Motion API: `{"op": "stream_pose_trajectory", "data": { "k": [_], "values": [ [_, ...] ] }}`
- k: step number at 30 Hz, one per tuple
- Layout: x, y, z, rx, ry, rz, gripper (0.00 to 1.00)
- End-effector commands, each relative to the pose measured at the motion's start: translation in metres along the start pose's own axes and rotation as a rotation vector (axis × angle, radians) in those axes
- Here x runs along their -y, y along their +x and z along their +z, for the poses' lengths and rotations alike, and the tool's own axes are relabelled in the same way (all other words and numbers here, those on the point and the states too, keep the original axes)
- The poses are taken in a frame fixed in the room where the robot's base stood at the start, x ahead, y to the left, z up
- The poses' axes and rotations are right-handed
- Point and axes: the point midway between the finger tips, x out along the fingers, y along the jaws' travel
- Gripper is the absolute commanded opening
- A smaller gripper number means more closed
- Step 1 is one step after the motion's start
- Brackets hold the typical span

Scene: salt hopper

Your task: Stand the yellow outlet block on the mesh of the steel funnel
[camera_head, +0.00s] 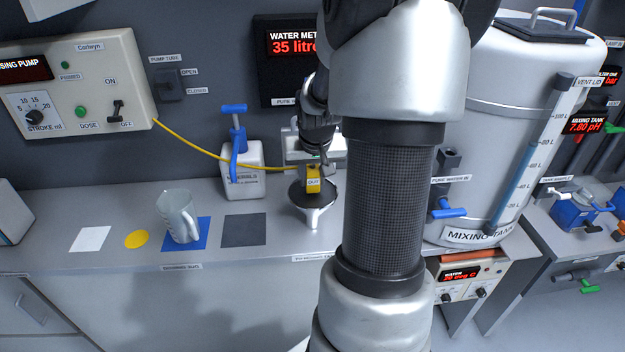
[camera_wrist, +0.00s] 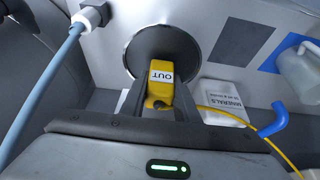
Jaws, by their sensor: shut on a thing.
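The yellow outlet block (camera_head: 313,181) has a white OUT label and a yellow tube running from it to the left. It also shows in the wrist view (camera_wrist: 162,72), between the fingers of my gripper (camera_wrist: 160,100). My gripper (camera_head: 317,168) is shut on the block. The steel funnel (camera_head: 318,217) stands on the bench with its dark round mesh (camera_head: 300,195) facing up. The block is over the mesh in both views. I cannot tell whether its underside touches the mesh.
A white minerals container (camera_head: 241,175) with a blue tap stands left of the funnel. A clear jug (camera_head: 178,217) stands on a blue mat farther left. The mixing tank (camera_head: 490,150) is on the right. The yellow tube (camera_head: 195,145) runs to the dosing pump (camera_head: 75,95).

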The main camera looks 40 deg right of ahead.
Motion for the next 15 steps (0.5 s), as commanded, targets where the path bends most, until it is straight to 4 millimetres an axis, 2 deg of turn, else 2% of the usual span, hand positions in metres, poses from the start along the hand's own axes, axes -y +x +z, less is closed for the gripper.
{"op": "stream_pose_trajectory", "data": {
  "k": [2, 12, 13, 15],
  "values": [
    [0.0003, 0.0078, 0.0034, 0.001, -0.001, -0.001, 0.04],
    [0.0002, 0.0116, 0.0046, -0.001, -0.001, 0.000, 0.04],
    [0.0000, 0.0106, 0.0043, -0.001, -0.001, 0.000, 0.31],
    [0.0000, 0.0100, 0.0041, -0.001, -0.001, 0.000, 0.43]
  ]
}}
